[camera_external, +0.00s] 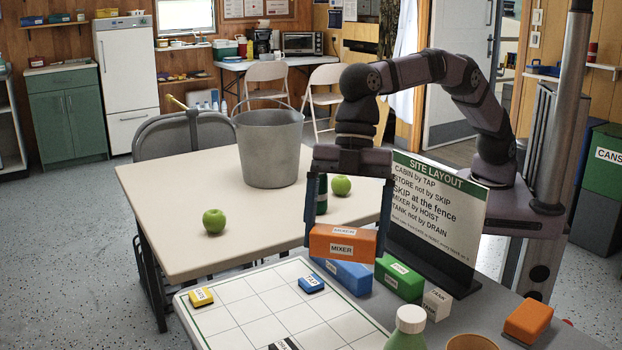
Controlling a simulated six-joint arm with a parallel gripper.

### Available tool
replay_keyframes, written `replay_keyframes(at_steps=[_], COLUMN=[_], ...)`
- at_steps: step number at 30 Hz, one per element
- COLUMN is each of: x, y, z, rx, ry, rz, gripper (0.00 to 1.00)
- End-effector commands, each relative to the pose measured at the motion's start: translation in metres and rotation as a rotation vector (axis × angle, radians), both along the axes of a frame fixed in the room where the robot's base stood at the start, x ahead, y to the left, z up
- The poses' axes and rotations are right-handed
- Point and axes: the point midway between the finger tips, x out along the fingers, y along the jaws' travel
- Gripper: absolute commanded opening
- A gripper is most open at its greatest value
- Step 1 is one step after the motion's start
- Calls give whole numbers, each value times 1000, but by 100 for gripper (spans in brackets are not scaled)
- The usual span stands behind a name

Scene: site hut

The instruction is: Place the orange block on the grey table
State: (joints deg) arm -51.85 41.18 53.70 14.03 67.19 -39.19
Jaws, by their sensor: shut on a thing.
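An orange block (343,245) labelled MIXER is held between the fingers of my gripper (346,240). The gripper points down and is shut on the block's two ends. The grey table (478,309) is at the front right, with bare surface showing between the white block and a second orange block (527,319). That second block lies near the table's right side.
Blue (345,277), green (400,277) and white (436,304) blocks stand below and right of my gripper. A gridded board (245,321), green bottle (408,332), orange bowl (471,343) and upright sign (437,215) are nearby. A cream table (170,190) holds a bucket (268,150) and apples.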

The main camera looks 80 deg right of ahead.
Motion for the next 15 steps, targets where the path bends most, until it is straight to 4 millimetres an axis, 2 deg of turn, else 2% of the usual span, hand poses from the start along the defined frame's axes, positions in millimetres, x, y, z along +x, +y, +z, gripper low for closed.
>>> replay_keyframes(at_steps=[1,3,9,12,15], x=[-20,-43,-99,-115,-117], y=[10,19,33,33,28], z=[0,0,-4,-8,-12], rx=[1,2,1,1,1], ry=[-1,-1,-1,-1,-1], rz=[42,87,151,134,76], gripper=[60,60,60,60,60])
